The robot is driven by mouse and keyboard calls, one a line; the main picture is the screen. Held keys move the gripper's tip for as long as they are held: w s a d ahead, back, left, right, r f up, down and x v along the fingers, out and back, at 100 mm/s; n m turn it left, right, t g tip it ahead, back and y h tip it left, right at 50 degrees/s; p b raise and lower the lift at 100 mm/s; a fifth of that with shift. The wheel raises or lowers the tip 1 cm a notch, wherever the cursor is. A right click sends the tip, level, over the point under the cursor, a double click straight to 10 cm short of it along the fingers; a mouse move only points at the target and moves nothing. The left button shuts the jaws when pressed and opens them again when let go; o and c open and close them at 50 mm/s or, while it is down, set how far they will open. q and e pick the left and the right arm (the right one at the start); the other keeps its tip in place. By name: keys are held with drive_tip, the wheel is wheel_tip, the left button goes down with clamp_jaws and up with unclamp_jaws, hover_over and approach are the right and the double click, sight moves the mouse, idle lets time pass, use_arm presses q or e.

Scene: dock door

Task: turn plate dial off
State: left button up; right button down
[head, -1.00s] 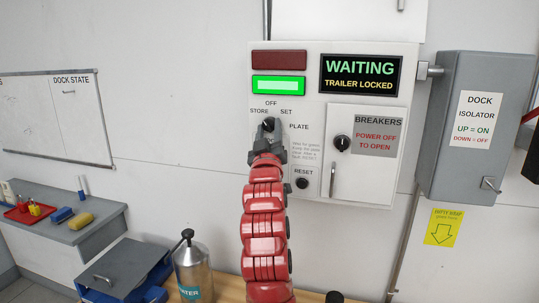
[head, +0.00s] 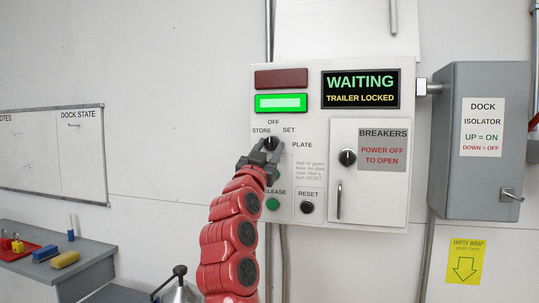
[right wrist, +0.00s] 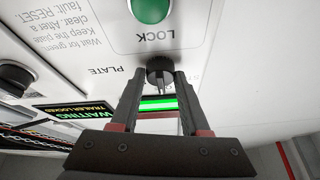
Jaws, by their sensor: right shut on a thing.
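The plate dial is a small black knob (head: 271,143) on the light grey control panel (head: 310,218), under the labels STORE, OFF and SET and left of the word PLATE. My right gripper (head: 268,155) reaches up from below and is shut on the knob. The right wrist view shows the dark round knob (right wrist: 160,68) between my two fingertips (right wrist: 160,80). Which label the knob points to is hard to tell, as the fingers partly cover it. My left gripper is not in view.
A green button (head: 272,204) and a black RESET button (head: 307,207) sit just below the dial. The breaker door (head: 370,200) is to the right, with the grey isolator box (head: 475,185) beyond. A metal canister (head: 180,290) stands low at the left.

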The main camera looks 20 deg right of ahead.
drive_tip(key=shift+r, duration=0.1)
idle(0.3)
drive_tip(key=shift+c, duration=1.9)
unclamp_jaws()
drive_tip(key=b+v, duration=0.2)
drive_tip(key=v, duration=1.5)
drive_tip(key=shift+f, duration=0.25)
drive_tip(key=shift+s, duration=0.1)
